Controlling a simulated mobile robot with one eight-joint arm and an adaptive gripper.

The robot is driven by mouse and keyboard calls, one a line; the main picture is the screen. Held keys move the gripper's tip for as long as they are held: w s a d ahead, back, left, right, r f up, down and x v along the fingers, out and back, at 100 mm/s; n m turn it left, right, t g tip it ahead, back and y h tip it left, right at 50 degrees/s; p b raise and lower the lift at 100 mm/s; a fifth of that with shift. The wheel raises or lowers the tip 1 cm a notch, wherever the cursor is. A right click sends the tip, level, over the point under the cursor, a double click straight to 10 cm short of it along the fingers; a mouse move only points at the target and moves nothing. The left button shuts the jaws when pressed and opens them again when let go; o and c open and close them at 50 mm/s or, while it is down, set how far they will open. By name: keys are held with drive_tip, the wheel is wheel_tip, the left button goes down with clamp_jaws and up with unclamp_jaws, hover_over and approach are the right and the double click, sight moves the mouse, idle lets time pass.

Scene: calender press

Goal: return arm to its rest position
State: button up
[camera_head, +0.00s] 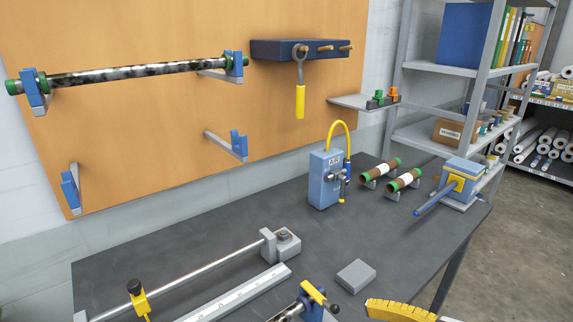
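Whether the gripper holds anything cannot be seen. The dark workbench (230,250) fills the lower part of the view. The orange wall panel (140,120) stands behind it.
A long roller (140,72) lies across upper wall brackets; the lower brackets (228,145) are empty. A yellow-handled tool (300,98) hangs from a peg rack.

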wheel_tip(320, 180, down, 6)
drive_tip(key=m+g+h, duration=0.4)
drive_tip(key=m+h, duration=0.1)
drive_tip(key=m, duration=0.1)
drive_tip(key=w+d+r+m+t+h, duration=0.1)
drive_tip(key=w+d+r+m+h, duration=0.1)
drive_tip(key=d+r+m+h, duration=0.1)
drive_tip(key=shift+w+d+r+m+h, duration=0.15)
drive_tip(key=shift+w+r+m+h, duration=0.15)
drive_tip(key=shift+r+h, duration=0.45)
